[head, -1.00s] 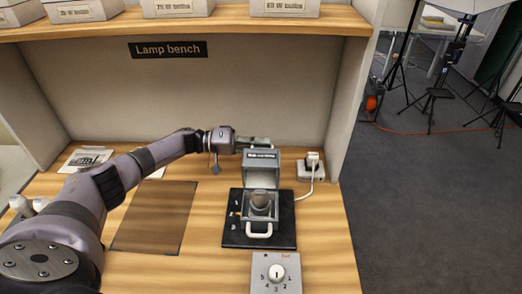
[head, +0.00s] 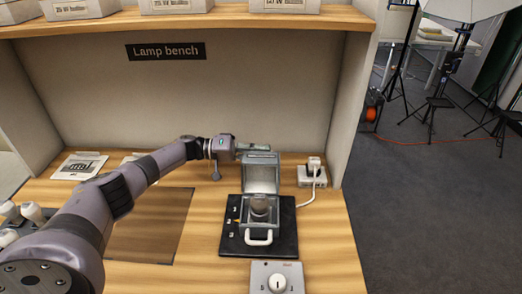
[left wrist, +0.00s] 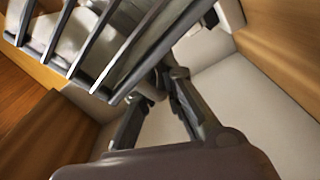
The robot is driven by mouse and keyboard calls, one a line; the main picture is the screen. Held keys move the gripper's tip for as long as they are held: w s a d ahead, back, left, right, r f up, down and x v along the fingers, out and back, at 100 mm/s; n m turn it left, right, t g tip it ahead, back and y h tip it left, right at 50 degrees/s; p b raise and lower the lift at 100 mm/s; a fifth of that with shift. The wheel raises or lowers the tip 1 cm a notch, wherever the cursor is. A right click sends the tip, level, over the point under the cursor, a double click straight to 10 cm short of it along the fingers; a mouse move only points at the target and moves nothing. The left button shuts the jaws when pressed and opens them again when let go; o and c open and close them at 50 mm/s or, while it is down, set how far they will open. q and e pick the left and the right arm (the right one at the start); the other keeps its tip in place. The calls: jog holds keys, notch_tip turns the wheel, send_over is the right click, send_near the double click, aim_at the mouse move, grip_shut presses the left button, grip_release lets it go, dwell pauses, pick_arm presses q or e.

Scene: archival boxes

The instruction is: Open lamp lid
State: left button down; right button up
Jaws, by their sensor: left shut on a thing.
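The lamp box (head: 281,208) is a small grey housing on a black base plate, with a rounded bulb (head: 260,207) inside and a pale handle (head: 258,238) at its front. Its lid (head: 262,178) stands raised at the back, with its pale inner face toward me. My left gripper (head: 256,148) reaches in from the left and is shut on the lid's upper edge. In the left wrist view, the fingers (left wrist: 165,95) come together beside a dark slatted part, and their contact is partly hidden. My right gripper is out of view.
A white plug sits in a socket block (head: 312,176) right of the lid, with a cable to the base. A dial box (head: 277,277) stands in front. The bench wall is behind, with boxes (head: 178,6) on the shelf above.

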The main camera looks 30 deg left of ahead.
pick_arm(q)
jog(key=c, duration=2)
grip_release()
jog(key=shift+f, duration=0.3)
jog(key=shift+c, duration=0.2)
jog(key=shift+o, duration=1.3)
jog(key=shift+a, duration=0.15)
jog(key=shift+o, duration=0.3)
jog(key=v, duration=1.1)
jog(key=shift+s+a+r, duration=0.15)
jog(key=shift+a+r, duration=0.05)
jog(key=shift+a, duration=0.15)
